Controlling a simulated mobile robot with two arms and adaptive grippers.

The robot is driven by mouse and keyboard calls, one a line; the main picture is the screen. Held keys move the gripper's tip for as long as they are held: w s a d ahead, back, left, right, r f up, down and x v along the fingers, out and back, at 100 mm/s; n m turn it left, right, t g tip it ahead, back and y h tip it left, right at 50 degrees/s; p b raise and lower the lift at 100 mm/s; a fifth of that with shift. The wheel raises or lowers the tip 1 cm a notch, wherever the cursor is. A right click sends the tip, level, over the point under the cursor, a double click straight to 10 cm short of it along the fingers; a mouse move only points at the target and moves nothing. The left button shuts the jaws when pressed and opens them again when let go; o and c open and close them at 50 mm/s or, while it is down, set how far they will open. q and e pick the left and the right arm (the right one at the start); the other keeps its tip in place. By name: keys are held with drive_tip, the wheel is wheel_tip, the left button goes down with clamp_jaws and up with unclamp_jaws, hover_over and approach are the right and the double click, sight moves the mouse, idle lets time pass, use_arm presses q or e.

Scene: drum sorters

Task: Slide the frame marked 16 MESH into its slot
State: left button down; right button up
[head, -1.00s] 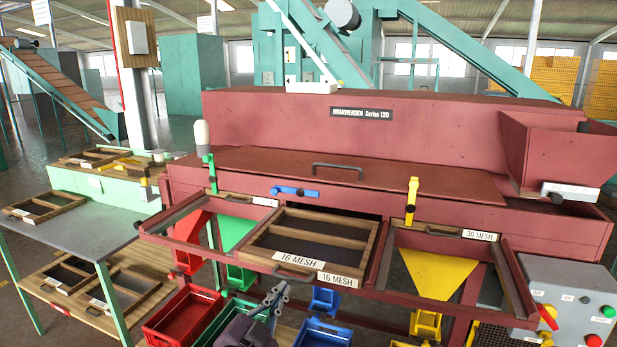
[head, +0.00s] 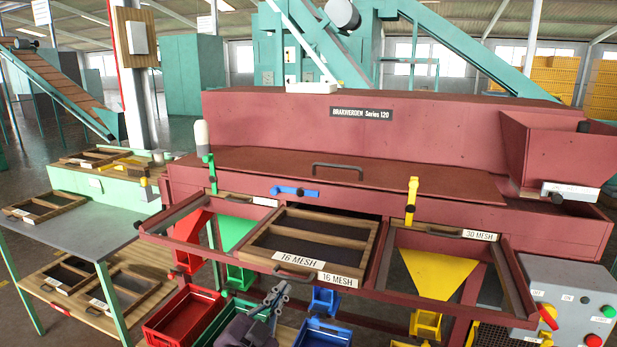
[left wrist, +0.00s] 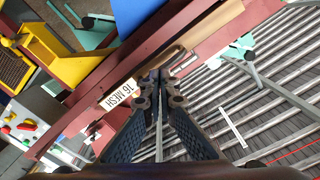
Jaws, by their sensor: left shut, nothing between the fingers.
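The wooden frame marked 16 MESH (head: 345,241) has dark mesh panels. It lies in the middle bay of the red machine, between red rails, with its front part outside the housing. A second 16 MESH label (head: 340,281) is on the red front bar of that bay, beside a handle (head: 292,272). My left gripper (head: 279,291) is below and in front of that handle, shut and empty. In the left wrist view its closed fingertips (left wrist: 157,78) are close to the handle and the label (left wrist: 118,95); I cannot tell whether they touch. My right gripper is not in view.
A blue lever (head: 295,191) is above the middle bay; a yellow lever (head: 411,200) stands at the right bay, marked 30 MESH (head: 480,235). Red bins (head: 180,318) and blue bins (head: 322,333) are below. More frames lie on the grey table (head: 95,237) at left.

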use_arm(q)
drive_tip(key=b, duration=0.2)
approach(306, 256)
drive_tip(key=shift+w+d+r, duration=0.35)
drive_tip(key=shift+w+r, duration=0.2)
drive_tip(key=shift+w, duration=0.3)
drive_tip(key=shift+b+x, duration=1.8)
drive_tip(key=shift+x, duration=2.1)
drive_tip(key=shift+w+d+f, duration=0.1)
